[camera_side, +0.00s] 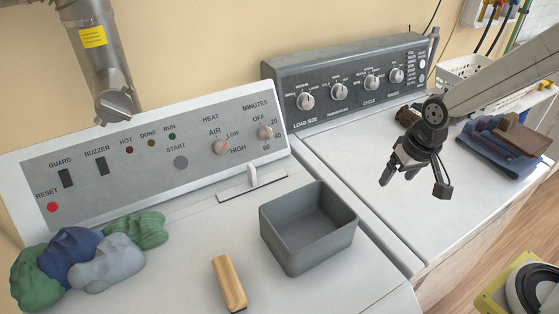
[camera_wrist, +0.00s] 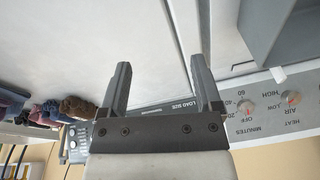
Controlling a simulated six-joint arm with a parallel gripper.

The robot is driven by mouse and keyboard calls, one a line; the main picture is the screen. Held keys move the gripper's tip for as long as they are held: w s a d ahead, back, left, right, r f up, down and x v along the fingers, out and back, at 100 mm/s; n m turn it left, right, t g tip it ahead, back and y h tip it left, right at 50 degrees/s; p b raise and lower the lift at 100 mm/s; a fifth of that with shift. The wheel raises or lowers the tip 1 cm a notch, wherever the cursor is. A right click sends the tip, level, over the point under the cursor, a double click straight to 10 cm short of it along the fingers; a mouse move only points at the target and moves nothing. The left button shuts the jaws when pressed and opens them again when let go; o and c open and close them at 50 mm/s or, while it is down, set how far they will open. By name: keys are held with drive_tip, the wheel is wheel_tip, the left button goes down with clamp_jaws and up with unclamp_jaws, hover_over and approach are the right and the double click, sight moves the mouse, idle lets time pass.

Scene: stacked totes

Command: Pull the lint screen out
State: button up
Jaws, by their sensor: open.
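The lint screen (camera_side: 252,175) shows as a small white upright tab in a dark slot on the dryer top, just below the control panel in the side view. The rest of it is hidden inside the dryer. In the wrist view a small white tab (camera_wrist: 278,74), likely the same handle, shows at the right beside the dryer panel. My gripper (camera_side: 416,182) is open and empty above the washer top, to the right of the tab and well apart from it. Its two fingers (camera_wrist: 160,62) also show in the wrist view with nothing between them.
A grey open bin (camera_side: 288,243) stands on the dryer just in front of the slot. A wooden-handled brush (camera_side: 229,283) lies left of it, and bundled cloths (camera_side: 95,262) lie at far left. Folded clothes (camera_side: 500,145) and a white basket (camera_side: 462,72) are at right.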

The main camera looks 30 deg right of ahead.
drive_tip(key=w+a+m+g+y, duration=0.1)
drive_tip(key=w+a+m, duration=0.3)
drive_tip(key=w, duration=0.3)
drive_tip(key=w+a+m+y, duration=0.1)
drive_tip(key=w+a+m, duration=0.3)
drive_tip(key=w, duration=0.3)
drive_tip(key=m+g+y, duration=0.1)
drive_tip(key=m+y, duration=0.1)
drive_tip(key=m, duration=0.6)
hover_over(253, 166)
drive_tip(key=d, duration=0.2)
drive_tip(key=shift+d+f, duration=0.1)
drive_tip(key=shift+d, duration=0.1)
drive_tip(key=shift+x, duration=3.85)
drive_tip(key=shift+s, duration=0.15)
